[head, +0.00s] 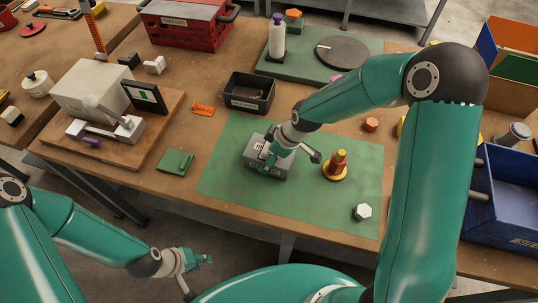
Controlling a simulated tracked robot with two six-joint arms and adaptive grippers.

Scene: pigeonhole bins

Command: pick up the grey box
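The grey box (256,163) sits on the green mat (222,180) in the head view, with part of its top hidden by my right gripper. My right gripper (291,160) is over the box's right part. Its fingers look spread, one over the box's top and one out past its right edge. I cannot tell whether it touches the box. My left gripper (200,276) is low in front of the table, far from the box. Its fingers look spread and nothing shows between them.
A red and yellow stacked piece (338,166) and a white hex nut (362,212) stand right of the box. A black bin (249,94) is behind it. A green pad (175,162) lies left. A blue bin (510,205) is at the right. The mat's front is clear.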

